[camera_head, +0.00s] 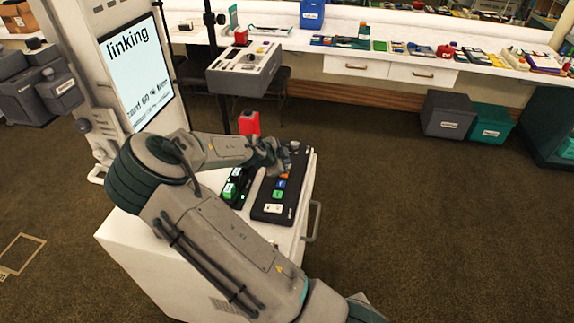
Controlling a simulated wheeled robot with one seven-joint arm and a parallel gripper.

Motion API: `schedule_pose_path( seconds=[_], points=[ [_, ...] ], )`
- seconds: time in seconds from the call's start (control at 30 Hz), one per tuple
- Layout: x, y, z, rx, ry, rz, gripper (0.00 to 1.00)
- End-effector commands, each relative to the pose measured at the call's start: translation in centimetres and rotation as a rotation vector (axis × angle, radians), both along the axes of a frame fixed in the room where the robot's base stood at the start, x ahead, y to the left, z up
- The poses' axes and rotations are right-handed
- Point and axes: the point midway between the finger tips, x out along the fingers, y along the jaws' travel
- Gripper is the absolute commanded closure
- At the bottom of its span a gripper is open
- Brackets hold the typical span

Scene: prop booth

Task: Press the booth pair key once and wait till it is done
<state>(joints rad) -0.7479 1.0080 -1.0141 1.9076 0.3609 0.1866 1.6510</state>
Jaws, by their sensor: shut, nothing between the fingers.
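A black key panel (293,192) lies on top of a white cabinet (140,238). It carries a white key (273,208), a green key (278,194), a blue key (281,183) and an orange key (284,175); their labels are too small to read, so I cannot tell which is the pair key. My gripper (279,168) is shut and empty, over the far part of the panel near the orange key. I cannot tell whether it touches a key, and it hides part of the panel. A screen (137,68) at the left reads "linking", with smaller text below.
A black holder with green-lit units (236,186) sits left of the panel. A red block (249,123) and a grey control box (243,70) stand behind. A long white counter (400,58) with many props runs along the back. Grey (449,114) and green bins (491,124) stand on the floor. Carpet at right is clear.

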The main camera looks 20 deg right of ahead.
Motion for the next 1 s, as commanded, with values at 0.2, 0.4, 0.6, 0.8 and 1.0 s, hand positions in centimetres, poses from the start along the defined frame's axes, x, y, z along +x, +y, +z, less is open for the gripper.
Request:
schedule_pose_path(
  seconds=[0.2,0.4,0.6,0.8,1.0],
  points=[
    [0.0,0.0,0.2,0.0,0.0,0.0,1.0],
    [0.0,0.0,1.3,0.001,0.0,-0.001,1.0],
    [0.0,0.0,1.6,0.0,0.001,0.0,1.0],
    [0.0,0.0,1.6,0.0,0.001,0.001,1.0],
    [0.0,0.0,2.8,0.001,-0.001,0.001,1.0]
  ],
)
